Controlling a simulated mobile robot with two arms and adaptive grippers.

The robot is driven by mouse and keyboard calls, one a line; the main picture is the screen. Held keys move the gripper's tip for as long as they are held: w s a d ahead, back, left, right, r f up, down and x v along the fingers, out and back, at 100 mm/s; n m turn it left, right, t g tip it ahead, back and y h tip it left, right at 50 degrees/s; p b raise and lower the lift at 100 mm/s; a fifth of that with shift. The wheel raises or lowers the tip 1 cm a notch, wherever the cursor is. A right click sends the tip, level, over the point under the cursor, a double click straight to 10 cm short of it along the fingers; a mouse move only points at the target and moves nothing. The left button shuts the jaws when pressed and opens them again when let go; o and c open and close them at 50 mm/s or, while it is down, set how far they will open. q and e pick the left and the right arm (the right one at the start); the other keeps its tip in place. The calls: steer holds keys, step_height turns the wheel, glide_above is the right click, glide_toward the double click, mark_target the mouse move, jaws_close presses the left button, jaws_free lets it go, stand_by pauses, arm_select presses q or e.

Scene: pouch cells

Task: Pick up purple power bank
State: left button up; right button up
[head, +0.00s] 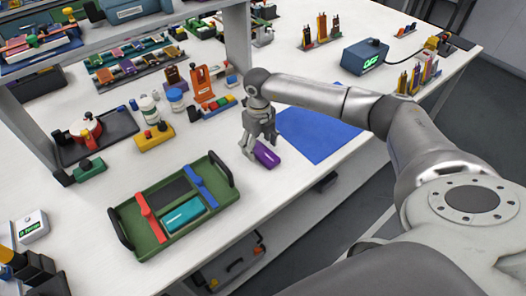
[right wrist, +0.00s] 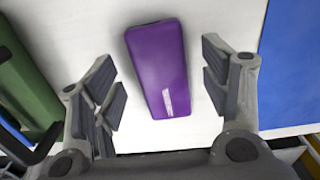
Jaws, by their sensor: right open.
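The purple power bank (head: 266,156) lies flat on the white table, right of the green tray and by the near edge of the blue mat. My right gripper (head: 258,146) is just above it, pointing down, and hides part of it. In the right wrist view the power bank (right wrist: 159,68) lies between the two spread fingers of my right gripper (right wrist: 166,85), with white table showing on both sides. The fingers are open and apart from it. My left gripper is not in view.
The green tray (head: 127,212) holds a teal block (head: 183,216) with red and blue bars. The blue mat (head: 322,135) lies to the right. Bottles, a yellow block (head: 154,137) and an orange stand (head: 202,85) are behind. The table's front edge is close.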

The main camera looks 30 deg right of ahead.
steer(key=shift+f, duration=0.5)
steer(key=shift+c, duration=0.2)
steer(key=c, duration=1.2)
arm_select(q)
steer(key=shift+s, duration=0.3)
arm_select(e)
steer(key=shift+o, duration=0.2)
steer(key=shift+r, duration=0.1)
